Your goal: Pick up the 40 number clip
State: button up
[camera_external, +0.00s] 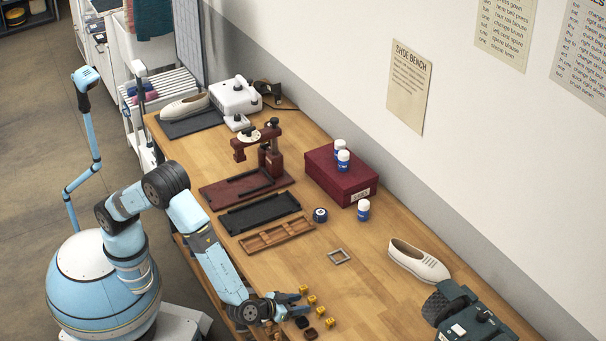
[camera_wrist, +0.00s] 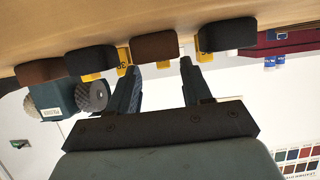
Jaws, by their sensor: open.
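Several small yellow number clips (camera_external: 312,299) stand in a row near the front edge of the bench, with small black and brown pieces beside them. In the wrist view, yellow tags (camera_wrist: 123,70) show beside black and brown blocks (camera_wrist: 154,46). Their digits are too small or cut off to read, so I cannot tell which is the 40 clip. My gripper (camera_external: 297,304) is low over the bench, just left of the clips. In the wrist view my gripper (camera_wrist: 160,67) has its two fingers apart, tips close to the blocks, with nothing clearly held between them.
A wooden compartment tray (camera_external: 275,236), a black tray (camera_external: 259,213) and a metal square frame (camera_external: 340,257) lie further back. A white shoe (camera_external: 418,261) and dark green machine (camera_external: 468,318) are to the right. A maroon box (camera_external: 341,179) stands near the wall. Bench between is clear.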

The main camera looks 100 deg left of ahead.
aim_at(309, 301)
jog(key=shift+r+x, duration=0.15)
jog(key=shift+x, duration=1.2)
jog(key=shift+r+x, duration=0.1)
jog(key=shift+x, duration=1.2)
jog(key=shift+a, duration=0.2)
jog(key=shift+c, duration=0.2)
grip_shut()
